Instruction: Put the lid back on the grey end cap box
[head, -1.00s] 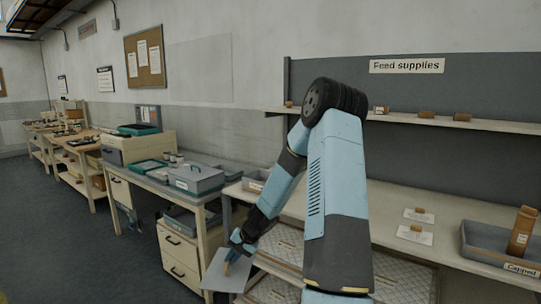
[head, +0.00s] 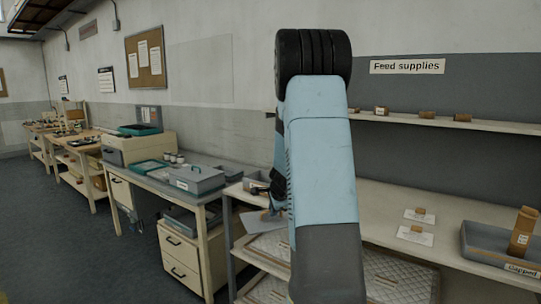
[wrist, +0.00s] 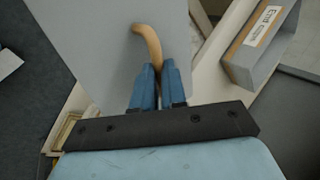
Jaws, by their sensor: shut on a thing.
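The lid (wrist: 105,45) is a flat grey panel with a curved tan handle (wrist: 150,45). My gripper (wrist: 158,72) is shut on that handle. In the head view the lid (head: 258,222) shows left of my arm, near the left end of the bench; my arm hides most of the gripper there. The grey end cap box (wrist: 262,50), labelled "End caps", is at the upper right of the wrist view, to the right of the lid and apart from it in the picture. In the head view the box (head: 252,184) is partly hidden behind my arm.
A grey tray (head: 485,245) labelled "Capped" holds a brown bottle (head: 522,230) at the right of the bench. Two white cards (head: 418,216) with small brown pieces lie mid-bench. A closed grey box (head: 196,180) stands on the left table. Drawers (head: 180,262) are below it.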

